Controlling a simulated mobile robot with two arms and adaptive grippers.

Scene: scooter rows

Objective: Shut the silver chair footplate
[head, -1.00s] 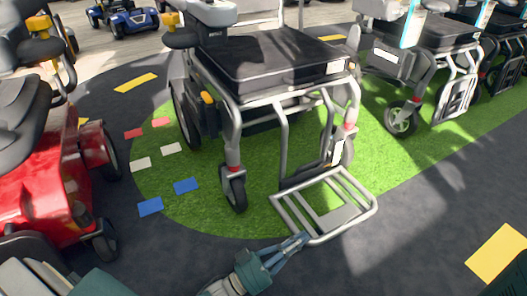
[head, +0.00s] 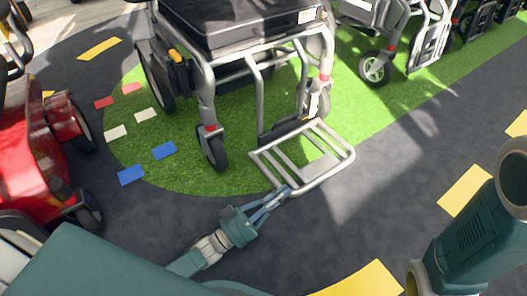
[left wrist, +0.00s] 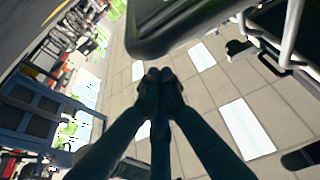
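The silver chair (head: 207,95) with a black seat stands on the green floor patch in the head view. Its silver footplate (head: 321,167), a tube frame with a flat grey panel, is folded down and juts forward, low over the floor. My left gripper (head: 284,192) is at the front left corner of the footplate, its fingertips overlapping the front tube in the picture; I cannot tell whether they touch. In the left wrist view the fingertips (left wrist: 160,75) meet, with nothing visible between them. My right gripper is out of view.
A red scooter (head: 25,150) stands at the left. More wheelchairs (head: 375,68) stand in a row at the upper right. The dark floor (head: 370,215) in front of the footplate is clear, with yellow markings (head: 466,190).

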